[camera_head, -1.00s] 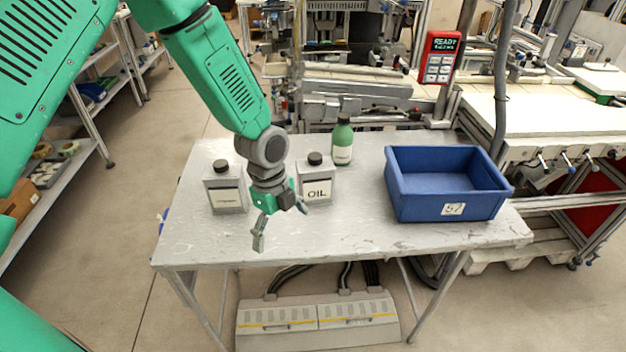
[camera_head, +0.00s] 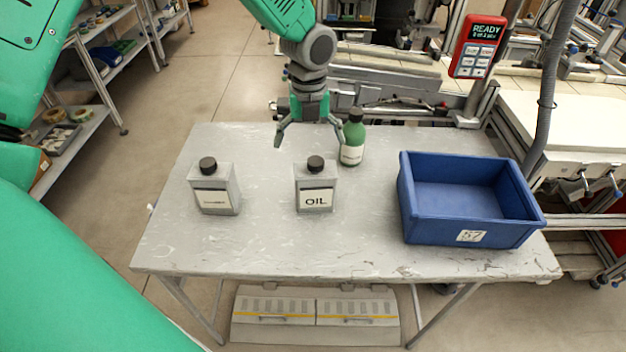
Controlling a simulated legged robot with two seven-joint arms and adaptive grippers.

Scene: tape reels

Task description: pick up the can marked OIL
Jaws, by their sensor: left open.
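The can marked OIL (camera_head: 314,186) is grey with a black cap and a white label. It stands upright near the middle of the table. My left gripper (camera_head: 309,136) is open and empty, fingers pointing down. In the picture it is above and behind the OIL can, apart from it, and just left of the green bottle. My right gripper is not in view.
A similar grey can (camera_head: 214,187) with a small label stands to the left. A green bottle (camera_head: 353,140) stands behind the OIL can. A blue bin (camera_head: 470,226) marked 57 is at the right. The table (camera_head: 270,245) is clear in front.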

